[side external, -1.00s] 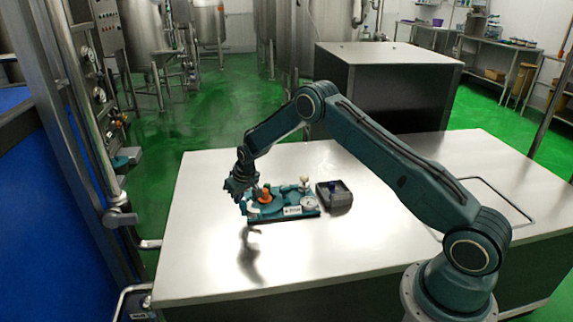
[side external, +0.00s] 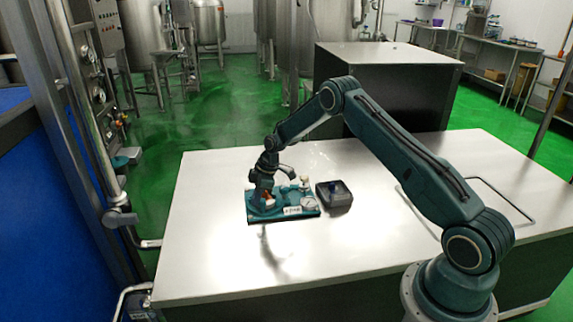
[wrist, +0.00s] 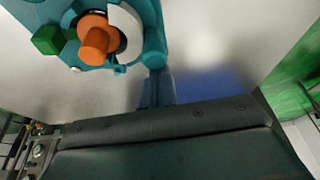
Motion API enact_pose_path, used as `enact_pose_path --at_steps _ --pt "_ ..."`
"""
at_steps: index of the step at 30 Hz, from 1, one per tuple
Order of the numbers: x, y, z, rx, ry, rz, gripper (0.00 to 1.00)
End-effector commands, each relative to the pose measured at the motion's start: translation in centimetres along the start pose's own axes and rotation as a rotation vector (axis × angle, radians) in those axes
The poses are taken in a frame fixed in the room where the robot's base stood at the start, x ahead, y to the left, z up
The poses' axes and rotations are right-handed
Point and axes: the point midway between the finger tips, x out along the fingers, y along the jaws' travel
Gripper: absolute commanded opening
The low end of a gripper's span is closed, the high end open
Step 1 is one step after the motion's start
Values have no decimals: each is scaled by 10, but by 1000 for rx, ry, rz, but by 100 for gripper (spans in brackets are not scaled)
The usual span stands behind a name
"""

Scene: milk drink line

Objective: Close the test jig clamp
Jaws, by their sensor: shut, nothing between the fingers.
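The test jig (side external: 290,211) is a teal base on the table, with a round white gauge (side external: 308,203) at its right end and a white label on its front. My gripper (side external: 262,196) is shut and empty, low over the jig's left end, close to an orange part (side external: 269,195). I cannot tell whether it touches the jig. The fingertips are not clear there, and the clamp's lever position cannot be made out.
A dark open tray (side external: 342,199) holding a small blue item stands just right of the jig. The white tabletop (side external: 210,250) is clear in front and to the left. A dark cabinet (side external: 385,95) stands behind the table.

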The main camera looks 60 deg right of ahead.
Motion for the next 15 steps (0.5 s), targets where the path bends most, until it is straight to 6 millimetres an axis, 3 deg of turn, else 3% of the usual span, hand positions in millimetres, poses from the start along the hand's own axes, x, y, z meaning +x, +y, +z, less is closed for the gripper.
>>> enact_pose_path --at_steps 6,15 --pt "-3 4 11 -153 -1 -54 0" --pt "-6 6 16 -150 -1 -53 0"
